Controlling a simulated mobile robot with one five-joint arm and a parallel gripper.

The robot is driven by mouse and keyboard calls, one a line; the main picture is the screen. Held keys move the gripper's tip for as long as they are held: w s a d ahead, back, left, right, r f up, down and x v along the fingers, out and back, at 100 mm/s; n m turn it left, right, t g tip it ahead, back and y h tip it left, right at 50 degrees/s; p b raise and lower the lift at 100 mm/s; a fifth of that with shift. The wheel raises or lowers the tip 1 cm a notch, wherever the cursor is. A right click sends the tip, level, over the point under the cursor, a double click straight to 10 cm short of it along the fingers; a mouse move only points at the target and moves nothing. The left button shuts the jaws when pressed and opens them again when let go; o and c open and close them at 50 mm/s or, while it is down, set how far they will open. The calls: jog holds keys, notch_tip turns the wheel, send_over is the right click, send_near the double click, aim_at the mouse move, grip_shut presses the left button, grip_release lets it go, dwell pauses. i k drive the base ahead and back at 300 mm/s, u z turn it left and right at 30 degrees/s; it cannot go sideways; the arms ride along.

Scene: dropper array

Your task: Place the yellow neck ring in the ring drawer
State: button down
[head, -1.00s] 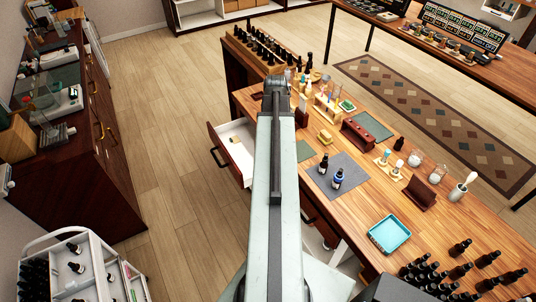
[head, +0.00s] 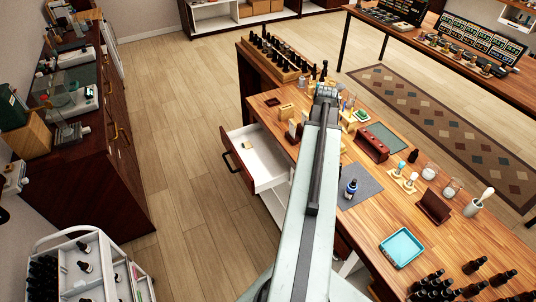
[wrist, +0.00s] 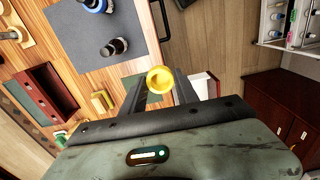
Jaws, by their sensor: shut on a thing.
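The yellow neck ring (wrist: 160,79) sits between the two dark fingers of my gripper (wrist: 159,84) in the wrist view, and the gripper is shut on it. In the head view my gripper end (head: 327,92) is over the far part of the wooden bench; the ring is hidden there. An open drawer with a white inside (head: 266,161) and a dark red front sticks out from the bench's left side, left of my arm. Part of a white-and-red drawer (wrist: 204,84) shows right of the ring in the wrist view. A small pale piece lies inside the drawer.
A grey mat (head: 361,187) with a dark bottle (head: 350,189), a red-brown block (head: 371,147) and a blue tray (head: 402,248) are on the bench. A bottle rack (head: 275,55) stands at the far end. The floor left of the drawer is clear.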

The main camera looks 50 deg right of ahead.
aim_at(259, 172)
jog(key=u, duration=0.05)
jog(key=i, duration=1)
jog(key=z, duration=0.05)
